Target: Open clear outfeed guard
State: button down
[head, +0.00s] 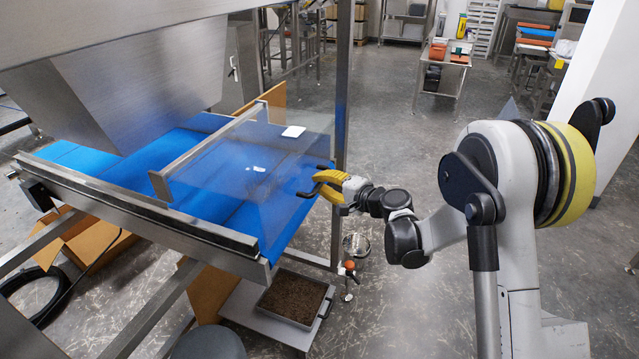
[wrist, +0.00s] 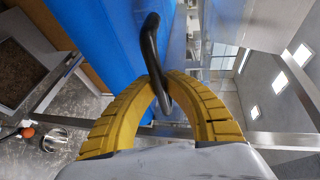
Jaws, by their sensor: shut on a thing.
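The clear outfeed guard (head: 228,168) is a see-through panel with a pale metal bar (head: 205,152) along its left side. It lies over the blue conveyor belt (head: 80,158); how far it is tilted I cannot tell. Its dark bent handle (wrist: 151,42) crosses between my yellow fingers in the wrist view. The handle also shows at the panel's right end in the head view (head: 307,194). My gripper (head: 322,181) is shut around the handle; the fingers also show in the wrist view (wrist: 162,88). The fingers hide part of the handle.
A white piece (head: 293,131) shows at the belt's far side. A steel post (head: 340,120) stands close behind my gripper. Below are a dark tray of brown material (head: 297,297) and an orange-topped item (head: 349,265). Open floor lies to the right.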

jog(key=w+a+r+n+g+h+p, duration=0.1)
jog(key=a+r+g+h+p, duration=0.1)
jog(key=r+p, duration=0.9)
jog(key=w+a+r+n+g+h+p, duration=0.1)
jog(key=r+h+p, duration=0.4)
jog(key=r+p, duration=0.6)
jog(key=shift+a+r+g+p, duration=0.4)
jog(key=shift+a+r, duration=0.65)
jog(key=shift+r, duration=2.5)
jog(key=shift+s, duration=0.1)
jog(key=c, duration=1.4)
grip_release()
jog(key=v, duration=1.2)
jog(key=shift+a+r, duration=0.1)
